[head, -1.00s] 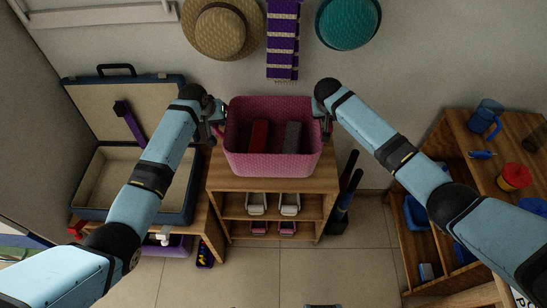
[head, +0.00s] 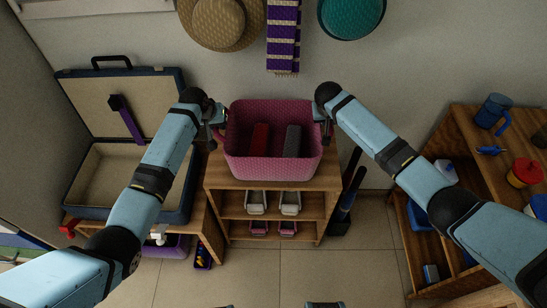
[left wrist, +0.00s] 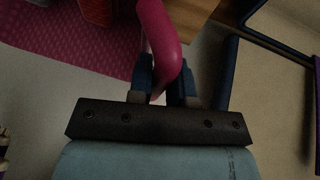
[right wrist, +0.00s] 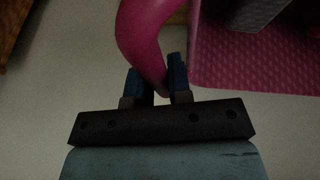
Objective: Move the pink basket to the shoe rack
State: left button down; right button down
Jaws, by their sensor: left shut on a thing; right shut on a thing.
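The pink basket (head: 270,168) is upright at the top of the wooden shoe rack (head: 230,184) in the head view; whether it rests on the top board or hangs just above it I cannot tell. It holds a red item (head: 260,140) and a dark grey item (head: 292,141). My left gripper (head: 217,122) is at the basket's left side, shut on a pink handle (left wrist: 160,45). My right gripper (head: 328,118) is at the right side, shut on the other pink handle (right wrist: 142,38).
An open suitcase (head: 185,190) stands on a low wooden unit at the left. A wooden shelf (head: 475,155) with a blue mug (head: 493,110) and red container (head: 524,172) is at the right. Hats and a purple striped scarf (head: 284,38) hang on the wall behind. Dark boots stand right of the rack.

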pick_arm(q)
jog(key=c, duration=1.4)
grip_release()
jog(key=shift+a+f, duration=0.1)
jog(key=shift+f, duration=0.15)
jog(key=shift+c, duration=0.2)
pick_arm(e)
jog(key=c, duration=1.4)
grip_release()
jog(key=shift+d+f, duration=0.1)
jog(key=shift+f, duration=0.1)
jog(key=shift+c, duration=0.2)
pick_arm(q)
jog(key=o, duration=0.4)
jog(key=shift+r, duration=0.1)
pick_arm(e)
jog(key=o, duration=0.4)
jog(key=shift+r, duration=0.1)
pick_arm(q)
jog(key=shift+r, duration=0.1)
pick_arm(e)
jog(key=shift+r, duration=0.1)
